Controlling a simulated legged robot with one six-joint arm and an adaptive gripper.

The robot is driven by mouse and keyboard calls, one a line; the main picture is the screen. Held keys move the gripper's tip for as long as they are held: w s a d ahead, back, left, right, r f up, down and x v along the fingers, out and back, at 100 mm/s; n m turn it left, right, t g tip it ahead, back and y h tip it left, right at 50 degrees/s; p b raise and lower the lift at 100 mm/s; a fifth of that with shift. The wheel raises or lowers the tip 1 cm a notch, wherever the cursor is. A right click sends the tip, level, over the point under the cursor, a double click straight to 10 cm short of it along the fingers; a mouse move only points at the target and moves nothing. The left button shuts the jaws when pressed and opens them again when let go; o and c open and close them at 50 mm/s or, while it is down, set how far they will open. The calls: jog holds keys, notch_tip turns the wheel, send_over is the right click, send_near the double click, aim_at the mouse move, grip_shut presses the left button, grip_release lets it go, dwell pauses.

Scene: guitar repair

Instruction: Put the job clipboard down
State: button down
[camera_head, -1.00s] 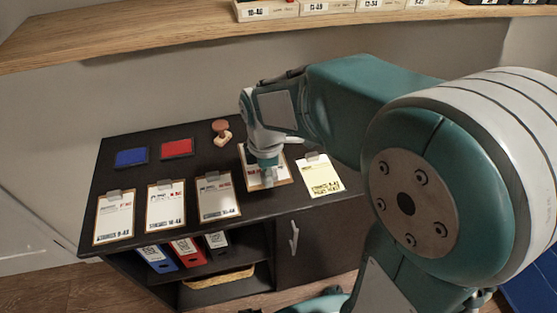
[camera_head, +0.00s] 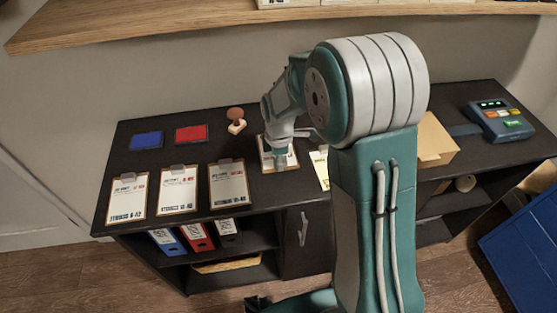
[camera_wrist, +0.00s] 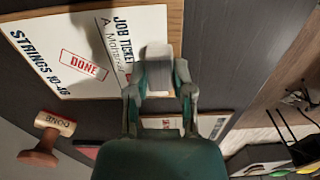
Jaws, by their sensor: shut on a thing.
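The job clipboard (camera_wrist: 95,50) fills the upper left of the wrist view, a white "JOB TICKET" sheet with a red "DONE" stamp and "STRINGS 10-46" on a wooden board. My gripper (camera_wrist: 157,78) is shut on its metal clip end. In the head view the clipboard (camera_head: 268,160) lies flat at the black cabinet top (camera_head: 210,150), partly hidden by my gripper (camera_head: 279,158). I cannot tell whether it touches the surface or hangs just above it.
Three clipboards (camera_head: 128,197) (camera_head: 178,190) (camera_head: 229,185) lie in a row at the left front. A stamp (camera_head: 236,122), red pad (camera_head: 191,133) and blue pad (camera_head: 146,140) stand behind. A card terminal (camera_head: 500,122) is right.

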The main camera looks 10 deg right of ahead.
jog(key=shift+d, duration=0.1)
jog(key=shift+c, duration=2.4)
grip_release()
jog(key=shift+f, duration=0.1)
notch_tip(320, 180, up, 12)
jog(key=s+d+r+m+t, duration=0.2)
jog(key=s+r+m, duration=0.3)
jog(key=s+m, duration=0.4)
jog(key=s+d+r+m+t, duration=0.3)
jog(key=s+r+m, duration=0.2)
jog(key=s+m, duration=0.4)
jog(key=s, duration=0.5)
jog(key=shift+t, duration=0.3)
